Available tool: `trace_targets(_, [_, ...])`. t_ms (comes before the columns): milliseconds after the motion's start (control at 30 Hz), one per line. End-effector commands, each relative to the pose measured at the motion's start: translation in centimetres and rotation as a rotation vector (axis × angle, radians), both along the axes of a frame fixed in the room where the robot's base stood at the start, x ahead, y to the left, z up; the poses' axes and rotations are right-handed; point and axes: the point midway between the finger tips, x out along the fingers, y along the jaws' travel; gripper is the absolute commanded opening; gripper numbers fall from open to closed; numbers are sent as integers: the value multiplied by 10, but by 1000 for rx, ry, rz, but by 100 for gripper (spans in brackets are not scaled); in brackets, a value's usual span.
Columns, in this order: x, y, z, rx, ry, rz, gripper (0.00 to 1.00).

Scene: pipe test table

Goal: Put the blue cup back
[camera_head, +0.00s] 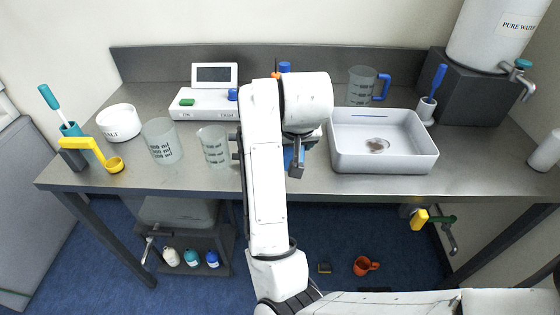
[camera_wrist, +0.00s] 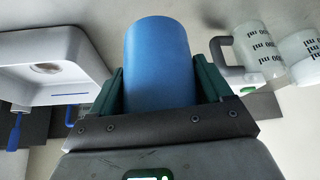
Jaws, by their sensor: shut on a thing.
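The blue cup (camera_wrist: 160,65) shows in the wrist view as a plain blue cylinder. My gripper (camera_wrist: 157,78) is shut on it, with one green finger pressed on each side. In the head view a patch of the blue cup (camera_head: 289,158) shows by my gripper (camera_head: 298,150), at the front part of the steel table (camera_head: 310,181) between the measuring beakers and the white basin. My arm hides most of the cup there. Whether the cup touches the table cannot be told.
A clear beaker with a grey handle (camera_head: 214,146) stands close to the left of my arm. The white basin (camera_head: 427,156) is close on the right. A scale (camera_head: 203,104) and a blue-handled beaker (camera_head: 361,86) stand behind. An orange mug (camera_head: 364,266) lies on the floor.

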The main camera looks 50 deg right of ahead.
Motion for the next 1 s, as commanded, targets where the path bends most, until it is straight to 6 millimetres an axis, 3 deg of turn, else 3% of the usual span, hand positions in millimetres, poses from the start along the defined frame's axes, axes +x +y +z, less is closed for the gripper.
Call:
trace_targets(267, [29,-10,-38,0,2,0,31])
trace_targets(467, [38,-12,-50,1,2,2,31])
trace_targets(667, [39,-12,-76,-1,2,2,31])
trace_targets(1000, [39,-13,-81,0,0,1,31])
